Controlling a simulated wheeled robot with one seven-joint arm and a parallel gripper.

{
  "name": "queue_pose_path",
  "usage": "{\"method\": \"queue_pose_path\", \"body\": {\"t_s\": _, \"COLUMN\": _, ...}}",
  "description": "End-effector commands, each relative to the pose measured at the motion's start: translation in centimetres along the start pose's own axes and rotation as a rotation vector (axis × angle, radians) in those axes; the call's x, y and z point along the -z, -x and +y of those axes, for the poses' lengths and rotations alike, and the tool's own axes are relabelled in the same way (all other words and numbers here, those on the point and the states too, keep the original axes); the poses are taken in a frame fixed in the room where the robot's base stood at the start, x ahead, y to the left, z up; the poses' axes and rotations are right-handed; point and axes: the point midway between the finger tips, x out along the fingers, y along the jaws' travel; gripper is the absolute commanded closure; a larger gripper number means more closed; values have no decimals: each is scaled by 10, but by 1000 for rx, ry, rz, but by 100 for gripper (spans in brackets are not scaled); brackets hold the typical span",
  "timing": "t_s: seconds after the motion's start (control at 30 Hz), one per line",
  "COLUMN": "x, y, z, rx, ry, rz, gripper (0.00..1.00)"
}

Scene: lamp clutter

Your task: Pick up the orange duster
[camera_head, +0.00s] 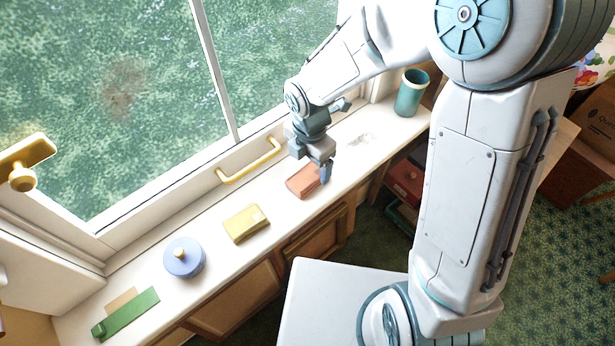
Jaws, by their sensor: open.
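The orange duster, a small reddish-orange block (301,182), lies on the white window sill below the window's brass handle. My gripper (318,172) is directly over its right end, pointing down, with one finger showing at the block's right side. The jaws are open. The gripper partly hides the block's upper right part, and I cannot tell whether a finger touches it.
A yellow block (246,224), a blue round lidded pot (184,258) and a green item (126,314) stand along the sill (215,235) to the left. A teal cup (411,93) stands at the right end. The window and brass handle (250,165) border the sill behind.

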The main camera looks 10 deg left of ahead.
Motion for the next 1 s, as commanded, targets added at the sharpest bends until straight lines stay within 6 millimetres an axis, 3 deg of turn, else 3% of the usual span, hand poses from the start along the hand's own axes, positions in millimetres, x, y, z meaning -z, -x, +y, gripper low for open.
{"method": "queue_pose_path", "body": {"t_s": 0.3, "x": 2, "y": -43, "z": 0, "rx": 4, "ry": 1, "rz": 1, "gripper": 16}}
{"method": "queue_pose_path", "body": {"t_s": 0.63, "x": 2, "y": -50, "z": 0, "rx": 1, "ry": -1, "rz": 0, "gripper": 16}}
{"method": "queue_pose_path", "body": {"t_s": 0.67, "x": 2, "y": -50, "z": 0, "rx": 1, "ry": -1, "rz": 0, "gripper": 19}}
{"method": "queue_pose_path", "body": {"t_s": 0.83, "x": 2, "y": -50, "z": 0, "rx": 1, "ry": -1, "rz": 0, "gripper": 65}}
{"method": "queue_pose_path", "body": {"t_s": 1.0, "x": 2, "y": -50, "z": 0, "rx": 1, "ry": -1, "rz": 0, "gripper": 65}}
